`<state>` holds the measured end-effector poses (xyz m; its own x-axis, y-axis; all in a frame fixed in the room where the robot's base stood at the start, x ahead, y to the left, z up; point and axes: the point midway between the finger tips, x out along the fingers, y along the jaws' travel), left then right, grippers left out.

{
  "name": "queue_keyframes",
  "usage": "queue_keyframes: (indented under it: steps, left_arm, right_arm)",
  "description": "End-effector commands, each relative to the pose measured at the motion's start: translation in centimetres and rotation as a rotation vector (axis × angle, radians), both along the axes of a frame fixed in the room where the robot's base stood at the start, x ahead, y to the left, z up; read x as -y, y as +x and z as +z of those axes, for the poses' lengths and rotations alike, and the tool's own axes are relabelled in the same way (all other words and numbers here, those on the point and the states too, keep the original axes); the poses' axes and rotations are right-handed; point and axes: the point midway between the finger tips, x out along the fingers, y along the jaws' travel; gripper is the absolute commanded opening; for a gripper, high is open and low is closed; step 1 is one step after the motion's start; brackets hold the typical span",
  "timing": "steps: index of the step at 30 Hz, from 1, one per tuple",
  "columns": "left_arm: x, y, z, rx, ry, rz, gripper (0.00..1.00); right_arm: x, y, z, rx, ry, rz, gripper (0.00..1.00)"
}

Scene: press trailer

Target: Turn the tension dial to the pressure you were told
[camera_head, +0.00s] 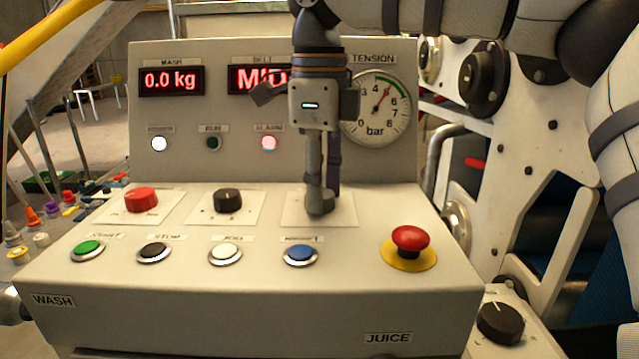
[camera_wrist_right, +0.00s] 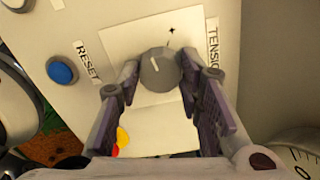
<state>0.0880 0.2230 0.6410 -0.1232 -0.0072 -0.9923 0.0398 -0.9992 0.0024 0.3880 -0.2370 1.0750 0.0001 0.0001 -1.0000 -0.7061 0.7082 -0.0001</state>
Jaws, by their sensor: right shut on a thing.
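The tension dial (camera_wrist_right: 160,72) is a small grey knob with a pale pointer line on a white plate. In the right wrist view it sits between the fingers of my right gripper (camera_wrist_right: 160,68), which is shut on it. In the head view the same gripper (camera_head: 320,205) points straight down at the panel and hides most of the dial. The tension gauge (camera_head: 372,122) is a round white dial marked in bar with a green arc. Its red needle points up and right, between the 4 and the 6. My left gripper is not in view.
A red-capped knob (camera_head: 141,199) and a black knob (camera_head: 228,199) stand left of the gripper. Buttons line the front, including a blue one (camera_head: 300,253), with a red emergency stop (camera_head: 410,239) at right. My right arm crosses the top right.

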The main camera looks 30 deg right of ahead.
Motion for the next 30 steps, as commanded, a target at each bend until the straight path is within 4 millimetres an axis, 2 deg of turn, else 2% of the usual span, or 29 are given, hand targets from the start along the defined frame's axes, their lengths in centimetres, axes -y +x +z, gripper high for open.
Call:
queue_keyframes:
  steps: [12, 29, 30]
  left_arm:
    - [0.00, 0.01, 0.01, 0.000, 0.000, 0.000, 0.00]
    - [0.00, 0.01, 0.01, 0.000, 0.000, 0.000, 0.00]
    - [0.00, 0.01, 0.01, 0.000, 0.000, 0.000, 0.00]
  right_arm:
    - [0.05, 0.01, 0.04, 0.001, -0.001, -0.193, 0.05]
    - [0.06, 0.01, 0.05, 0.001, -0.001, -0.225, 0.05]
    - [0.06, 0.01, 0.05, 0.002, -0.001, -0.224, 0.38]
